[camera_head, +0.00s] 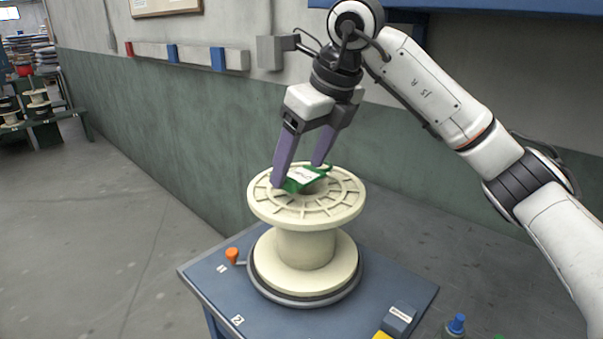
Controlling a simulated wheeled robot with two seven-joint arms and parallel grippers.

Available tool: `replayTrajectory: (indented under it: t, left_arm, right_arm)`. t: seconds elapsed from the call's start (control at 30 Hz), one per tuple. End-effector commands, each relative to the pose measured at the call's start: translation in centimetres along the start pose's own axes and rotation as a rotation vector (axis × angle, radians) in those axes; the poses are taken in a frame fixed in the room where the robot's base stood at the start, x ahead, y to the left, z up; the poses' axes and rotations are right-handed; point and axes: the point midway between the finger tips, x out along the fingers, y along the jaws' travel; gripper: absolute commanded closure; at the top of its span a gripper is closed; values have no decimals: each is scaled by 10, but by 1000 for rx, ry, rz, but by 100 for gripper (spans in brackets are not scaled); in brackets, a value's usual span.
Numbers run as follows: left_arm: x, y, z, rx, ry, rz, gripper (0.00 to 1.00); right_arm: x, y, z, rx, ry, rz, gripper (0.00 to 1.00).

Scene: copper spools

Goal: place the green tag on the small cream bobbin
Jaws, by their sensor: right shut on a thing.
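The small cream bobbin (305,250) stands upright on a dark round base on the blue table. The green tag (301,179), with a white label on it, is at the bobbin's top flange, near the centre. My right gripper (296,174) points down from above with its purple fingers around the tag, shut on it. The tag looks slightly tilted; I cannot tell whether it touches the flange. The fingertips partly cover the tag and the bobbin's hub. My left gripper is not in view.
The blue table (210,270) carries an orange knob (232,255) on the left and a grey-blue box (398,320) at the front right. A blue-capped bottle (456,325) stands at the bottom right. A wall runs close behind. Open floor lies to the left.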

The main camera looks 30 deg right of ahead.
Motion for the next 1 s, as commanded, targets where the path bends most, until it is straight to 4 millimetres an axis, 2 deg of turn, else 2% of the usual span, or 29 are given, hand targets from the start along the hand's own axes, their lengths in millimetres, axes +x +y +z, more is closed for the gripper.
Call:
replayTrajectory:
  t: [0.03,0.13,0.5,0.53,0.6,0.87,1.0]
  left_arm:
    - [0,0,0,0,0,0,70]
    - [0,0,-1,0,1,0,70]
    - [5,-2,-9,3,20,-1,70]
    - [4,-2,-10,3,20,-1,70]
    - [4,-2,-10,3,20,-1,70]
    - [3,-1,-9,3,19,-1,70]
    - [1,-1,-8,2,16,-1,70]
  right_arm:
    - [9,-1,-5,2,5,0,51]
    - [20,0,-9,1,3,1,51]
    - [26,0,-11,0,2,1,51]
    - [24,0,-10,0,1,1,25]
    - [24,0,-10,0,2,1,13]
    - [24,0,-10,0,2,1,11]
    - [18,0,-8,0,0,0,11]
